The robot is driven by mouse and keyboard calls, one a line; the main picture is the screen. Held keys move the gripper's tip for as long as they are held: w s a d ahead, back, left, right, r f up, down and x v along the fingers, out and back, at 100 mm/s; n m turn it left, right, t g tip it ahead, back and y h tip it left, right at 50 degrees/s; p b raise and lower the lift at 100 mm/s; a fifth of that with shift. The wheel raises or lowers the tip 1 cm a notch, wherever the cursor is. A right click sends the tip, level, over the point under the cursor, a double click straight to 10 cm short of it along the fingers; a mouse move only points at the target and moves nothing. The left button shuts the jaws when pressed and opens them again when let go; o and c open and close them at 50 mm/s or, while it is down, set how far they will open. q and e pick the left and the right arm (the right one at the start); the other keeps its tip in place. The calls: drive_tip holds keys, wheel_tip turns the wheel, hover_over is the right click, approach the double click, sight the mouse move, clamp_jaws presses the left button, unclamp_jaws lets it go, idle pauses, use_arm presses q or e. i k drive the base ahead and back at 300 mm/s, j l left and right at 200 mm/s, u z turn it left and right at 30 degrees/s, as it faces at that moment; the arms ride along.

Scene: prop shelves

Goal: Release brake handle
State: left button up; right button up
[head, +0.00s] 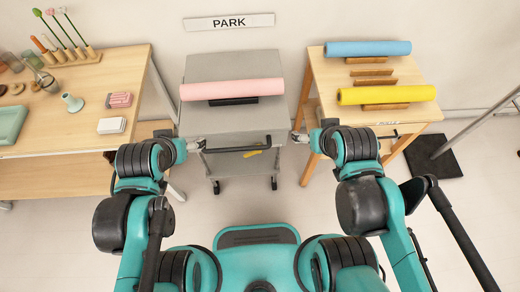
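A grey wheeled cart (207,71) stands under the PARK sign. A black horizontal handle bar (237,149) runs along its near side. A small yellow piece (252,154) shows just below the bar; I cannot tell whether it is the brake handle. My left gripper (197,146) is at the left end of the bar, and my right gripper (299,137) is near its right end. Both are small and partly hidden by my arms, so I cannot tell whether they touch the bar or how their fingers stand.
A pink roll (232,89) lies on a black support on the cart. A wooden table (75,125) with props is at left. A wooden stand (330,85) at right holds a blue roll (367,48) and a yellow roll (386,95). Floor before the cart is clear.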

sight(252, 154)
drive_tip(key=k+u, duration=0.3)
drive_tip(key=k, duration=0.4)
drive_tip(key=k+u, duration=0.3)
drive_tip(key=k, duration=0.4)
